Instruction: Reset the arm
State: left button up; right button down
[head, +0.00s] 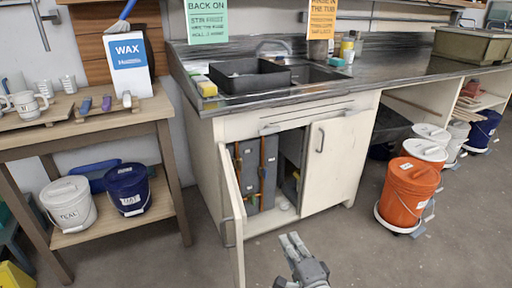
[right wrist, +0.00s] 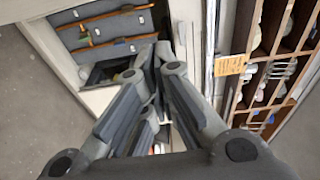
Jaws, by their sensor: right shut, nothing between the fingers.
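My right gripper (head: 293,243) shows at the bottom of the head view, in front of the sink cabinet. It is shut and empty, and its closed fingers (right wrist: 160,62) fill the middle of the right wrist view. The cabinet's left door (head: 231,215) stands open toward me, and its right door (head: 338,163) is closed against the front. Inside the cabinet are dark grey panels (head: 249,165) with brown strips. My left gripper is not in either view.
A wooden shelf table (head: 150,112) on the left bears mugs, with a white bucket (head: 69,204) and a blue bucket (head: 127,189) below. An orange bucket (head: 408,195) stands on the floor at right among several others. The floor around my right gripper looks clear.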

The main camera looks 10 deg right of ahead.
jog(key=s+f+n+g, duration=0.65)
jog(key=s+f, duration=0.35)
jog(key=f, duration=0.6)
jog(key=s+f+n+g, duration=0.6)
jog(key=s+f, duration=0.4)
jog(key=f, duration=0.5)
jog(key=s+d+f+n+g+h, duration=0.1)
jog(key=s+d+f+n+h, duration=0.1)
jog(key=s+d+f, duration=0.3)
jog(key=s+d+f+n+g+h, duration=0.1)
jog(key=s+f+n+g, duration=0.15)
jog(key=s, duration=0.35)
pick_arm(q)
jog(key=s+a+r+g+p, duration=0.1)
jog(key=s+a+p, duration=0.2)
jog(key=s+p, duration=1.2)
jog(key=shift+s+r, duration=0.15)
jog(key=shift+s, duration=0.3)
pick_arm(e)
jog(key=s+d+r+n, duration=0.1)
jog(key=s+d, duration=0.2)
jog(key=s, duration=1.4)
jog(key=shift+s+g, duration=0.2)
jog(key=shift+g, duration=0.1)
